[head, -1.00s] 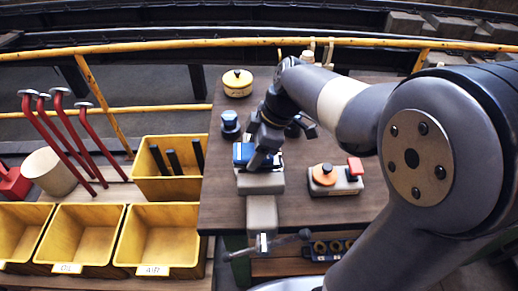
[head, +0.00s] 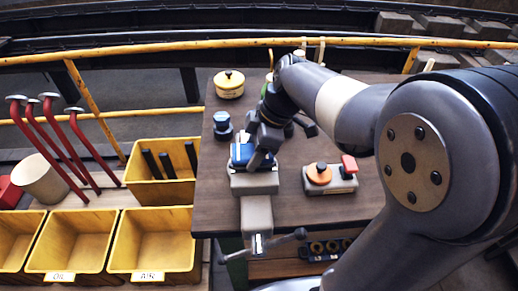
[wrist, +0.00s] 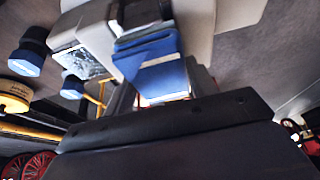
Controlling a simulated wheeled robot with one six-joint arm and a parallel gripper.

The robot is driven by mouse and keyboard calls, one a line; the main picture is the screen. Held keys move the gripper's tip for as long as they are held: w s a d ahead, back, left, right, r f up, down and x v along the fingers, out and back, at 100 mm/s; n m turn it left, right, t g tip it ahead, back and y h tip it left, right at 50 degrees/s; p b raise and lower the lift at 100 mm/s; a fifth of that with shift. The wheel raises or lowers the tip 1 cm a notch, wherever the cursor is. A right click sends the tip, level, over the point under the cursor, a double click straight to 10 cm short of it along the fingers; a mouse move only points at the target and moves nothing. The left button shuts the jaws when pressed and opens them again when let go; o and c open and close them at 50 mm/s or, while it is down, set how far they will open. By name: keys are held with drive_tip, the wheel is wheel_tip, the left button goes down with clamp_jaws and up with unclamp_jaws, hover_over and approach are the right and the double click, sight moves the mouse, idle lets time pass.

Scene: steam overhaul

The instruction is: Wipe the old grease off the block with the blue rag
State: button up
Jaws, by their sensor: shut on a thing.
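The blue rag (head: 240,154) is in my gripper (head: 257,153), which is shut on it. The rag sits at the top of a grey vise (head: 255,184) on the brown workbench. In the wrist view the blue rag (wrist: 148,52) hangs in front of the jaws, close against a dark block (wrist: 140,12) between the pale vise parts. The rag and gripper hide most of the block, so I cannot tell how much grease is on it, or whether the rag touches it.
A blue-topped jar (head: 222,125) and a yellow tin (head: 230,84) stand behind the vise. The vise handle (head: 262,246) juts over the front edge. Yellow bins (head: 155,241) stand left.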

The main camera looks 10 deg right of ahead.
drive_tip(key=shift+a, duration=0.7)
drive_tip(key=shift+d+f+b, duration=0.15)
drive_tip(key=shift+d+b, duration=0.35)
drive_tip(key=shift+d, duration=1.1)
drive_tip(key=shift+a, duration=0.1)
drive_tip(key=shift+a, duration=0.1)
drive_tip(key=shift+a, duration=1.4)
drive_tip(key=shift+r, duration=0.2)
drive_tip(key=p+v, duration=0.1)
drive_tip(key=v, duration=0.1)
drive_tip(key=p+v, duration=0.2)
drive_tip(key=a+p+v, duration=0.1)
drive_tip(key=p+v, duration=0.1)
drive_tip(key=v, duration=0.1)
drive_tip(key=shift+r, duration=0.35)
